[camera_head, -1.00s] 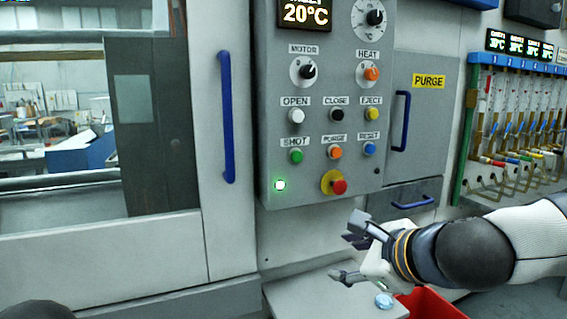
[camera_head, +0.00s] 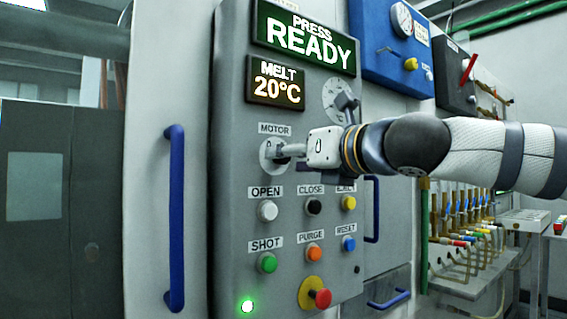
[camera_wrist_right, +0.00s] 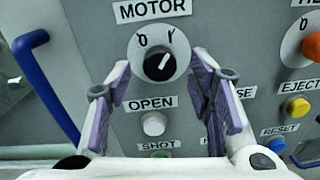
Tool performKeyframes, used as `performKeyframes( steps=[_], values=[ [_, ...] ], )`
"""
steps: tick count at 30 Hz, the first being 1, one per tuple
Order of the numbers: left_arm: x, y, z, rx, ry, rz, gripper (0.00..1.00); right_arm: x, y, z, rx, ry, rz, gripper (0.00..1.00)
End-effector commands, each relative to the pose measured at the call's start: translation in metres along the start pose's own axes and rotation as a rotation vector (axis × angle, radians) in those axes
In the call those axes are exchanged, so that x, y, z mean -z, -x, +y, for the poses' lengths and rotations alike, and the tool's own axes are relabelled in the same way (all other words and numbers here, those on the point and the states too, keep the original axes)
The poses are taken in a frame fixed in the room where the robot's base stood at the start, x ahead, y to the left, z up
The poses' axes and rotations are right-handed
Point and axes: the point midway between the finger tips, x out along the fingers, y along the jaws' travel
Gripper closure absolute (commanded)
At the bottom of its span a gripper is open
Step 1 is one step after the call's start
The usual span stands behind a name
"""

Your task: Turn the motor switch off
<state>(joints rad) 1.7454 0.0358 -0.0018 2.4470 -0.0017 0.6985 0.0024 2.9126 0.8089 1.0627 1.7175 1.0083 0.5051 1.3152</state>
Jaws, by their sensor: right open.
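The motor switch (camera_wrist_right: 160,65) is a black knob on a round white plate under the MOTOR label. In the right wrist view its white line points to the upper right, toward the "I" mark. In the head view the switch plate (camera_head: 266,160) is partly covered by a finger and the knob is hard to make out. My right gripper (camera_head: 310,138) is at the panel front by the switch. In the right wrist view the right gripper (camera_wrist_right: 160,85) is open and empty, with its fingers on either side below the knob. Contact cannot be told. My left gripper is not in view.
The grey control panel (camera_head: 230,215) has several push buttons below the switch, including the white OPEN button (camera_head: 267,210) and a red stop knob (camera_head: 322,298). A lit READY screen (camera_head: 305,40) is above. A blue door handle (camera_head: 174,220) stands to the left.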

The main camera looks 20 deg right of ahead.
Motion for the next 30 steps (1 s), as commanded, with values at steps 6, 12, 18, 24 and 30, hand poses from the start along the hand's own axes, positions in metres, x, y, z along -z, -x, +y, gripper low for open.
performKeyframes(
  steps=[6,12,18,24,30],
  values=[
    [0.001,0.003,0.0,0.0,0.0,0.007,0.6,-0.003,-0.019,0.001,-0.001,0.001,-0.004,0.52],
    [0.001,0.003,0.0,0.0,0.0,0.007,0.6,-0.003,-0.019,0.001,-0.001,0.002,-0.003,0.52],
    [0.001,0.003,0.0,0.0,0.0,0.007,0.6,-0.003,-0.019,0.001,-0.001,0.002,-0.003,0.93],
    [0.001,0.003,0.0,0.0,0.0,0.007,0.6,-0.003,-0.019,0.001,0.0,0.005,-0.003,1.0],
    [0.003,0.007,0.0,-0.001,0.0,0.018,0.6,-0.004,-0.018,0.001,0.0,0.049,-0.005,1.0]
  ],
)
